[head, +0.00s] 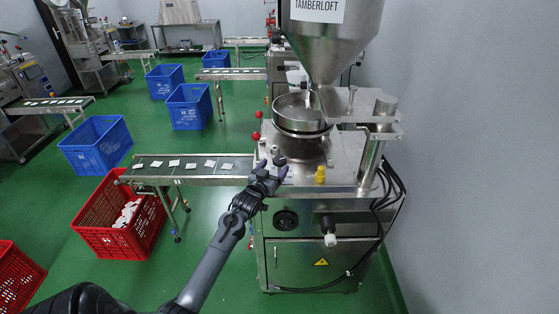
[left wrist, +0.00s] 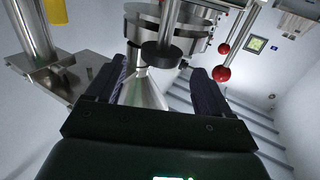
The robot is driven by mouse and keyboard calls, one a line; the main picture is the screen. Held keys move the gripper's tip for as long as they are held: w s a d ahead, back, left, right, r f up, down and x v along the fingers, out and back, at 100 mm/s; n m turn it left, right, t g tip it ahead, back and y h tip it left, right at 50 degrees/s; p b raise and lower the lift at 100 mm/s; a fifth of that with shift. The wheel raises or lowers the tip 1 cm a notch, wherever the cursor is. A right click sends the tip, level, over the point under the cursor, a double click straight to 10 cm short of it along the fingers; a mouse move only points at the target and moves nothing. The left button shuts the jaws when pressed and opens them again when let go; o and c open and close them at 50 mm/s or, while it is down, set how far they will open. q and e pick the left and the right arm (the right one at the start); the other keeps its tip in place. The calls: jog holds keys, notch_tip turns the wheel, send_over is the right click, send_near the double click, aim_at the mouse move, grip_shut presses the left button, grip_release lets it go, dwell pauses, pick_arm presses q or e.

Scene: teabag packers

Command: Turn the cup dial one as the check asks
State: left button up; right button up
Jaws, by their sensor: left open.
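The steel packing machine (head: 335,250) stands right of centre under a hopper (head: 333,45). My left gripper (head: 271,167) is open at the left edge of its top plate. In the left wrist view a black round knob (left wrist: 162,55) on a metal shaft shows between and beyond the two open fingers (left wrist: 165,80); nothing is visibly gripped. I cannot tell whether this knob is the cup dial. A black round dial (head: 286,220) sits on the machine's front, below the gripper and apart from it. Its marks are too small to read. My right gripper is not in view.
Red ball knobs (head: 256,136) and a yellow knob (head: 320,174) stand near my left gripper. A round steel bowl (head: 300,113) is behind it. A conveyor (head: 185,168) with teabags runs left to a red crate (head: 92,213). Black cables (head: 388,190) hang at right.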

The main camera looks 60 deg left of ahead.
aim_at(277, 164)
pick_arm(q)
jog(key=shift+x, duration=2.8)
jog(key=c, duration=1)
